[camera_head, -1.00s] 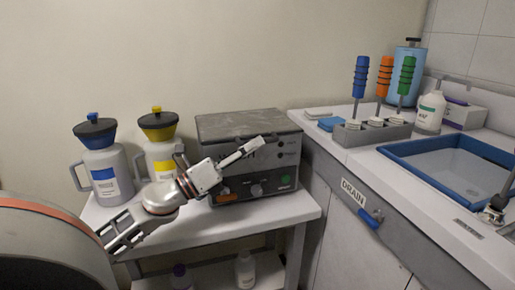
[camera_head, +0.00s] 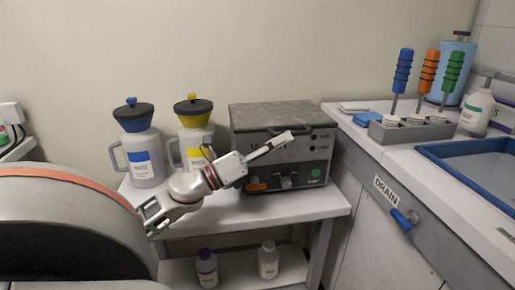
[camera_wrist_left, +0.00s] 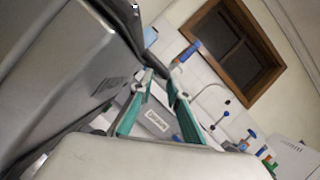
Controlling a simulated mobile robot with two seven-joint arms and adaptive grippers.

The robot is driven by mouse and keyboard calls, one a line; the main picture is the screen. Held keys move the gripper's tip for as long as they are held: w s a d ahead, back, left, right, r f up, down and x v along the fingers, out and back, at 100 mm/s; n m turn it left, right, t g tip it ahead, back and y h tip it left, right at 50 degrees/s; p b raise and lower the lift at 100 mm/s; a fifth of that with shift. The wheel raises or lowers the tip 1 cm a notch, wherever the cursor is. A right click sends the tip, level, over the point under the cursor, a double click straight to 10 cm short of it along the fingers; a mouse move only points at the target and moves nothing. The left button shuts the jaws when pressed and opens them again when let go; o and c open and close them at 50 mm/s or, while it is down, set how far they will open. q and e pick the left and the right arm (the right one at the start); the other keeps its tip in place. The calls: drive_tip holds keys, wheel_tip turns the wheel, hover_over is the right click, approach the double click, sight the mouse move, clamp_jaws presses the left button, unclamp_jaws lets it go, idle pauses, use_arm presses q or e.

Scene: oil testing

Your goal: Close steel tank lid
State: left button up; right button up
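The steel tank (camera_head: 308,158) is a dark grey box with knobs and a green round mark on its front, on a small white table. Its flat grey lid (camera_head: 280,115) looks level on top, with a dark handle at the front edge; I cannot tell whether it is fully seated. My left gripper (camera_head: 291,135) is just in front of the lid's front edge, covering part of the tank's front. In the left wrist view its green fingers (camera_wrist_left: 160,78) are apart, their tips near the dark handle (camera_wrist_left: 152,62). Contact is unclear. My right gripper is out of view.
A blue-lidded jug (camera_head: 142,155) and a yellow-lidded jug (camera_head: 194,140) stand left of the tank. Two bottles sit on the lower shelf (camera_head: 235,268). On the right is a counter with a rack (camera_head: 410,132) of coloured-handled tools and a blue-rimmed basin (camera_head: 455,168).

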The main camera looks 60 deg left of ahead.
use_arm(q)
drive_tip(key=v, duration=1)
drive_tip(key=shift+s, duration=0.15)
drive_tip(key=shift+r, duration=0.1)
